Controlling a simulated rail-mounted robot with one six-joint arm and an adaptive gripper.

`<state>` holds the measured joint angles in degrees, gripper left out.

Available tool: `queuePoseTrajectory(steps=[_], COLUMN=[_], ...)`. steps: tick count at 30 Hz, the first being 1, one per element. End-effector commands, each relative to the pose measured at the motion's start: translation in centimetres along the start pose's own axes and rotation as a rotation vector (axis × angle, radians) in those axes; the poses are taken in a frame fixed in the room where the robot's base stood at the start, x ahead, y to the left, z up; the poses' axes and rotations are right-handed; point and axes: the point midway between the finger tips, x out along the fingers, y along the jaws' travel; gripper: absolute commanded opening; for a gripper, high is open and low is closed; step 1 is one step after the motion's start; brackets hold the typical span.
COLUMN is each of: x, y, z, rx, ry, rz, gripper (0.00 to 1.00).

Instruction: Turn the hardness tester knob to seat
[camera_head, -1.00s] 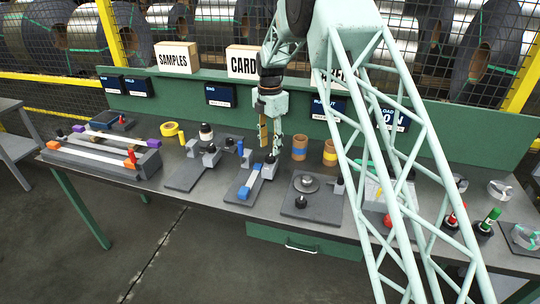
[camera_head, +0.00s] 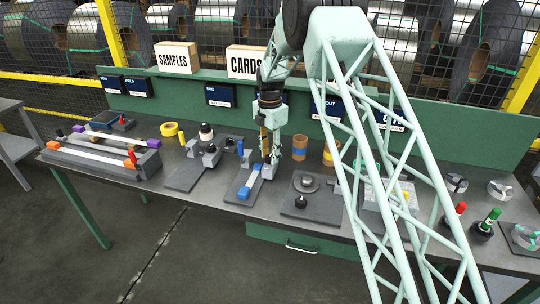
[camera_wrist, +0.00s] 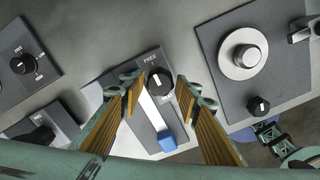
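A black knob (camera_wrist: 160,81) with a white mark stands at the far end of a grey plate (camera_wrist: 117,80) in the wrist view, next to the printed word FREE. A pale strip (camera_wrist: 154,112) and a blue block (camera_wrist: 167,140) lie on the same plate. The blue block also shows in the head view (camera_head: 243,193). My gripper (camera_wrist: 157,88) is open and empty, with one fingertip on each side of the knob; contact cannot be seen. In the head view my gripper (camera_head: 270,158) is low over that plate's far end and hides the knob. I cannot read which device is the hardness tester.
To the right, a plate (camera_wrist: 215,55) carries a round metal stage (camera_wrist: 243,53) and a black knob (camera_wrist: 258,105). To the left, another plate has a labelled knob (camera_wrist: 22,63). A brown cylinder (camera_head: 299,147) stands close right of my gripper.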

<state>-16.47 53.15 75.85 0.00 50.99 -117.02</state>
Motion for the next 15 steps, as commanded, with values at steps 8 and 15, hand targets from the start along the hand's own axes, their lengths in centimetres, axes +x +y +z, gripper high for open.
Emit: queuePoseTrajectory(steps=[8,15], x=[0.00,0.01], y=[0.00,0.00], z=[0.00,0.00], rx=[0.000,0.021], ry=[0.000,0.000], rz=[0.000,0.000], gripper=[0.14,0.14])
